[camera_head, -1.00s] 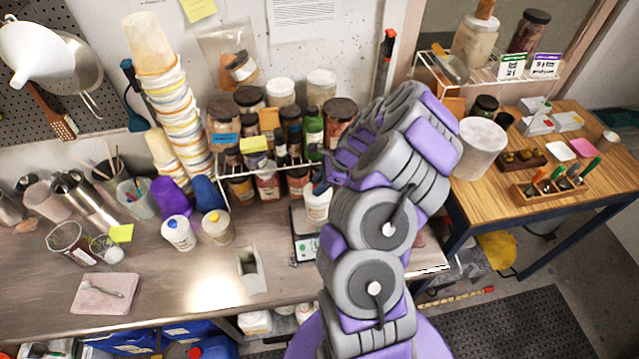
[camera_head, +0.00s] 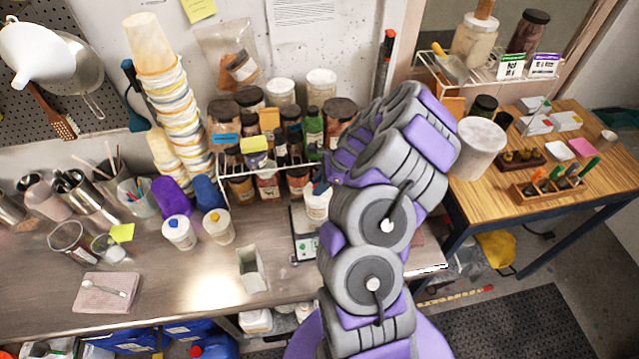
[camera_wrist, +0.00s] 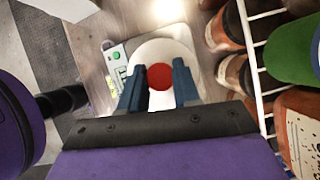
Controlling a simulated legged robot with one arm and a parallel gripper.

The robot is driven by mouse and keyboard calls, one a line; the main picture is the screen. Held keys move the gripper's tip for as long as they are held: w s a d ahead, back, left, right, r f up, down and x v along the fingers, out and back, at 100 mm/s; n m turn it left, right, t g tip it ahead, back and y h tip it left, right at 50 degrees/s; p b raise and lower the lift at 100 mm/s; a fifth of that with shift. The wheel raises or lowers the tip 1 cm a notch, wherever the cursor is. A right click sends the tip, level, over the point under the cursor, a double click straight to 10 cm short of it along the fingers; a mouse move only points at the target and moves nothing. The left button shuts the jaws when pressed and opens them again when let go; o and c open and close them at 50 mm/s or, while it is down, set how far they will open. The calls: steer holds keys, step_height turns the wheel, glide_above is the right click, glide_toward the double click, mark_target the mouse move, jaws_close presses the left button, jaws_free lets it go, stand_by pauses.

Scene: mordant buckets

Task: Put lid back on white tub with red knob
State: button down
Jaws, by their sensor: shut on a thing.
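In the wrist view my gripper (camera_wrist: 158,84) points down with its two blue fingers on either side of the red knob (camera_wrist: 160,75), shut on it. The knob is at the middle of a round white lid (camera_wrist: 151,49). The lid appears over the white scale (camera_wrist: 113,60). In the head view a white tub (camera_head: 316,206) stands on the scale (camera_head: 302,238), partly hidden by my arm. My gripper is mostly hidden there. I cannot tell whether the lid rests fully on the tub rim.
A wire rack (camera_head: 228,185) of jars and bottles stands close beside the scale. An open pale container (camera_head: 250,270) stands left of it. The counter front (camera_head: 195,285) has bare room.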

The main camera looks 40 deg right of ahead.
steer(key=c, duration=0.7)
jaws_free()
steer(key=shift+c, duration=0.2)
steer(key=shift+o, duration=0.4)
steer(key=o, duration=0.4)
steer(key=shift+r, duration=0.15)
steer(key=shift+r+p, duration=2.85)
steer(key=shift+r, duration=0.5)
jaws_close()
